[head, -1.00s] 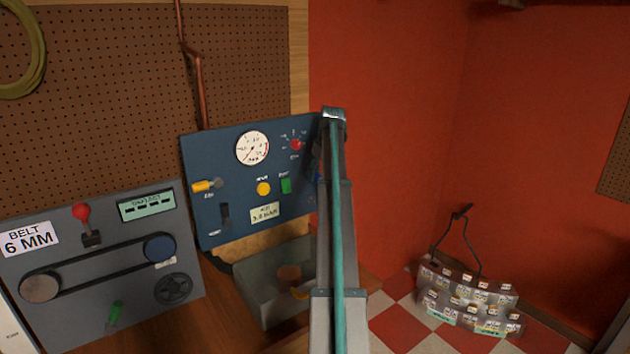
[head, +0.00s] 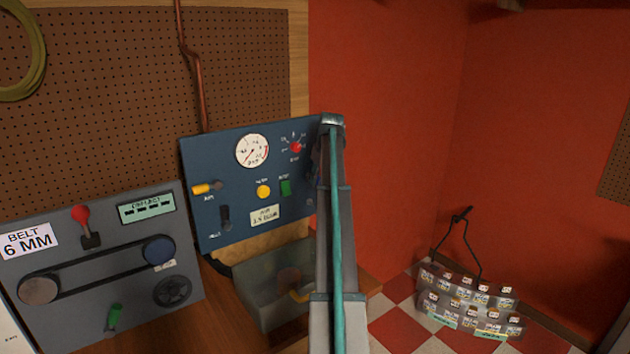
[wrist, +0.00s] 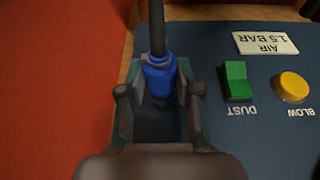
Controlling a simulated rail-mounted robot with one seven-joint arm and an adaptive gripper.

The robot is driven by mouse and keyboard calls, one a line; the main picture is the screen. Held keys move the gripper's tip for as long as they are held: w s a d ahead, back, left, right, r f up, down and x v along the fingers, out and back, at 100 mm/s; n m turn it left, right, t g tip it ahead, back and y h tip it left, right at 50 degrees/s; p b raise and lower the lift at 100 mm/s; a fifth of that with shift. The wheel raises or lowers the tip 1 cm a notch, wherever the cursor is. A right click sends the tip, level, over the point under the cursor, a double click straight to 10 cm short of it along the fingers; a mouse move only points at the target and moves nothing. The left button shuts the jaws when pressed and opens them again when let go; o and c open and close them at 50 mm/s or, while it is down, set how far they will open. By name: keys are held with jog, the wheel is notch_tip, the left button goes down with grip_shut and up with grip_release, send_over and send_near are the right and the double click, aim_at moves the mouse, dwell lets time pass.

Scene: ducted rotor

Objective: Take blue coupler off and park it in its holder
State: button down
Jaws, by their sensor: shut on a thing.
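The blue coupler (wrist: 158,75), with a dark hose running up from it, sits between the two fingers of my gripper (wrist: 160,88) in the wrist view. The fingers are shut on it, one on each side. It lies over the left end of the blue panel (wrist: 225,125), left of the green button. I cannot tell whether it is joined to a fitting, as its lower end is hard to see. In the head view my own arm hides the gripper and coupler at the panel's right edge. I cannot make out the holder.
The blue panel (head: 235,185) carries a gauge (head: 252,151), a yellow button (head: 264,191), a green button (head: 285,187) and switches. A grey bin (head: 265,290) stands below it. A belt panel (head: 100,270) stands to the left.

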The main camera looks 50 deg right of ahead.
jog(key=shift+s, duration=0.2)
jog(key=shift+s+a+p, duration=0.2)
jog(key=shift+s+a, duration=0.05)
jog(key=shift+s, duration=0.5)
jog(key=shift+s+a+p, duration=0.2)
jog(key=shift+s, duration=0.5)
jog(key=shift+r, duration=0.1)
jog(key=p+v, duration=0.1)
jog(key=v, duration=0.2)
jog(key=shift+p, duration=0.35)
jog(key=s+a+b+x, duration=0.1)
jog(key=s+b+x, duration=0.1)
jog(key=x, duration=1.2)
jog(key=shift+f+b, duration=0.3)
jog(key=shift+b, duration=0.6)
